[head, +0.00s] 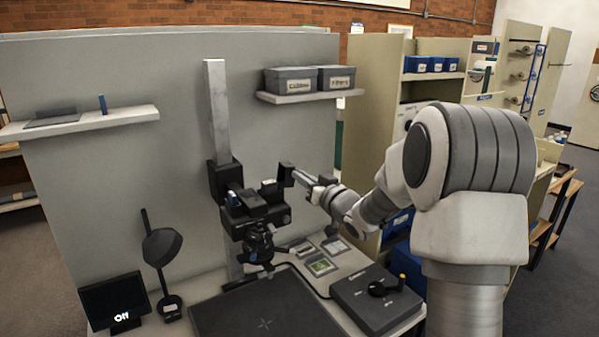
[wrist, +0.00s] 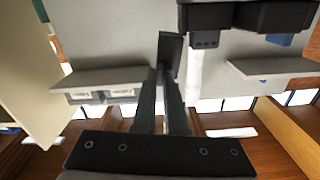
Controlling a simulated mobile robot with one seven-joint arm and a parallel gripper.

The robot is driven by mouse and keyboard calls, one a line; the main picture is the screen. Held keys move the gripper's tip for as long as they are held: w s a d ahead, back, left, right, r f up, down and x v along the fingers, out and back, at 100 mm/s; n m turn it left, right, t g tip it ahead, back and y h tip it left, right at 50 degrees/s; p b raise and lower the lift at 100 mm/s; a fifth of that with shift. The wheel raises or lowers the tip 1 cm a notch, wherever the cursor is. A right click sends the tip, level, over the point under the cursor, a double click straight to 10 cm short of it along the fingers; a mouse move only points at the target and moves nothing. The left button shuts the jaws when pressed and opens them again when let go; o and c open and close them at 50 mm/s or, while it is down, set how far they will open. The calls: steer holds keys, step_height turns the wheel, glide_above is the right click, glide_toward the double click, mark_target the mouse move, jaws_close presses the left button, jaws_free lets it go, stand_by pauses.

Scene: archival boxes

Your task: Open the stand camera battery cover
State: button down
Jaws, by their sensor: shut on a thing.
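The black stand camera (head: 257,208) is mounted on the upright column in the head view. Its dark body also shows at the top right of the wrist view (wrist: 250,16). My gripper (head: 296,175) reaches in from the right beside the camera. In the wrist view its two fingers (wrist: 169,72) are shut on a small dark flat piece, which looks like the battery cover (wrist: 170,46). The piece also shows in the head view (head: 286,172), standing out at the camera's right side. I cannot tell whether it is still joined to the camera.
The pale column (head: 216,110) stands against a grey partition. A shelf (head: 310,96) with two grey boxes is behind and above my gripper. Below are a dark baseboard (head: 265,308), a grey box with a black knob (head: 376,298), a lamp (head: 162,247) and a small screen (head: 114,300).

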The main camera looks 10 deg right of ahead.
steer(key=shift+d+f+m, duration=0.1)
steer(key=shift+d+m, duration=0.05)
steer(key=shift+m, duration=0.25)
steer(key=c, duration=1)
jaws_free()
steer(key=shift+o, duration=0.2)
steer(key=v, duration=1.7)
steer(key=shift+s, duration=0.15)
